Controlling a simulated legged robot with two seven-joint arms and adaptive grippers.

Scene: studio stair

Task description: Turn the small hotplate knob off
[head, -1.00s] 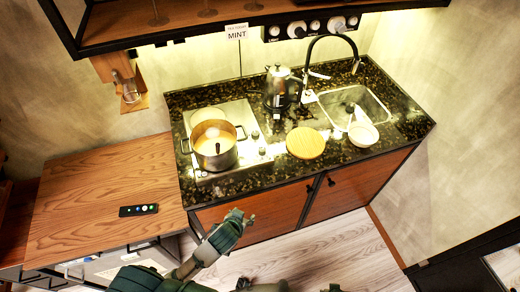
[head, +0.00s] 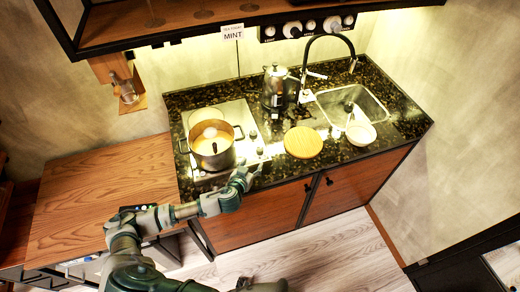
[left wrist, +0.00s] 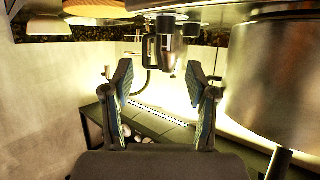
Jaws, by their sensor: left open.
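The hotplate (head: 232,112) is a pale panel set in the dark counter, with small knobs along its right side, such as one knob (head: 253,134) and a nearer one (head: 260,151). In the left wrist view, which looks upside down, two dark knobs (left wrist: 165,25) hang at the top. I cannot tell which is the small one or how it is turned. My left gripper (head: 250,171) is open and empty at the counter's front edge, close to the near knobs. Its two fingers stand apart in the left wrist view (left wrist: 162,88). A dark part at the bottom of the head view may be my right gripper (head: 262,285).
A steel pot (head: 213,156) stands on the hotplate left of the knobs and fills the right of the wrist view. A round wooden board (head: 303,142), a kettle (head: 274,88) and a sink with a white bowl (head: 361,133) are to the right.

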